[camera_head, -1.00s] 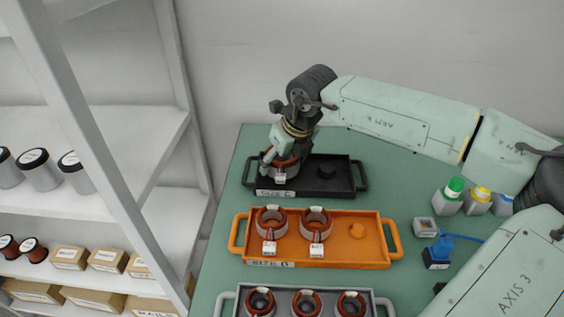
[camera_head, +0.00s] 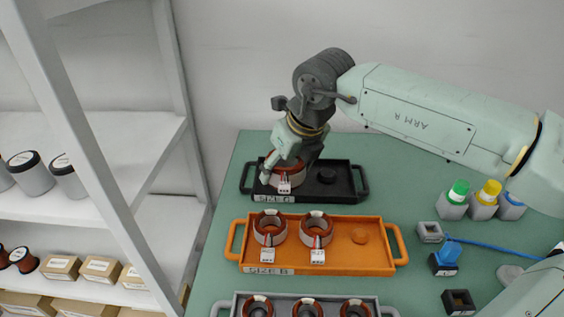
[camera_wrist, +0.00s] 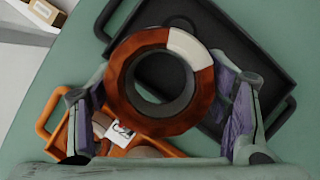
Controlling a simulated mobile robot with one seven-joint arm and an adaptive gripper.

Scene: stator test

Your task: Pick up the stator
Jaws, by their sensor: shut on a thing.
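A stator with a copper-red ring, a pale segment and a dark central hole (camera_wrist: 124,78) is between the fingers of my gripper (camera_wrist: 162,108) in the wrist view. My gripper is shut on it by its outer sides. In the head view my gripper (camera_head: 283,172) and the held stator (camera_head: 291,178) are over the left part of the black tray (camera_head: 342,190), labelled as a size tray. A white tag hangs from the stator. The gripper partly hides the stator. The stator appears raised above the tray floor.
An orange tray (camera_head: 345,262) with two stators stands in front, and a grey tray (camera_head: 388,310) with several stators is nearer. Bottles (camera_head: 484,200) and small blocks are on the right. A white shelf (camera_head: 150,150) stands at left. Green table is clear between.

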